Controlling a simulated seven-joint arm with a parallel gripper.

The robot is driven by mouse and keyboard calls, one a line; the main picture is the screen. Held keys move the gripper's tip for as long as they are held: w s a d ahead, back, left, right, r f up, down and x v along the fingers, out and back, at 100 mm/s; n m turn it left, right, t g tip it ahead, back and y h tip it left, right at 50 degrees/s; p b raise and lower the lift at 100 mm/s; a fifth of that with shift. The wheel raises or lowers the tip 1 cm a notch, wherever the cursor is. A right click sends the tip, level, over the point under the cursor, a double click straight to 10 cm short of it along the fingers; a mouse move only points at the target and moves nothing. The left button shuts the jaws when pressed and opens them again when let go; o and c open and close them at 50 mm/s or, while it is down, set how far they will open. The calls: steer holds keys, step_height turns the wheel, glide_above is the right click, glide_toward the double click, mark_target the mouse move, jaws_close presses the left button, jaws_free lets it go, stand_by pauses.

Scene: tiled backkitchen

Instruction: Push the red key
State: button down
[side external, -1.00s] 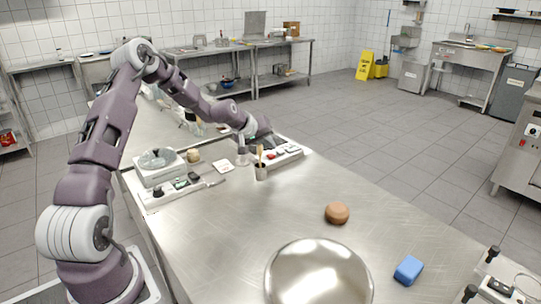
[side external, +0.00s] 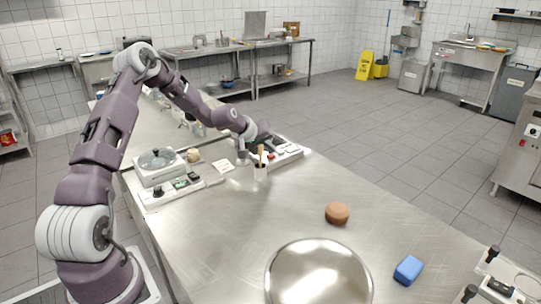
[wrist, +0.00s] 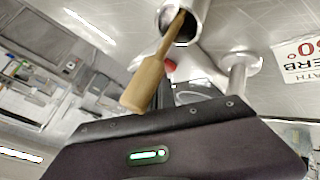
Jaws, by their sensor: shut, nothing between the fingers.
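The red key (side external: 271,156) is a small red spot on the white control panel (side external: 291,153) at the far edge of the steel table. In the wrist view a red rounded part (wrist: 170,66) shows just beyond my fingers, partly hidden behind a wooden handle. My gripper (side external: 268,144) is low over the panel, close to the red key. In the wrist view my gripper (wrist: 168,97) looks shut and holds nothing. I cannot tell whether the fingertips touch the key.
A metal cup (side external: 260,173) with a wooden-handled tool (wrist: 150,80) stands right beside the panel and near my gripper. A white label card (side external: 223,166) lies to its left. Another switch panel (side external: 158,195) and a hotplate (side external: 160,175) are further left.

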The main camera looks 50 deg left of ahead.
mark_target(269, 156)
steer(key=shift+f, duration=0.25)
steer(key=shift+r, duration=0.85)
step_height(269, 156, up, 6)
stand_by(0.4)
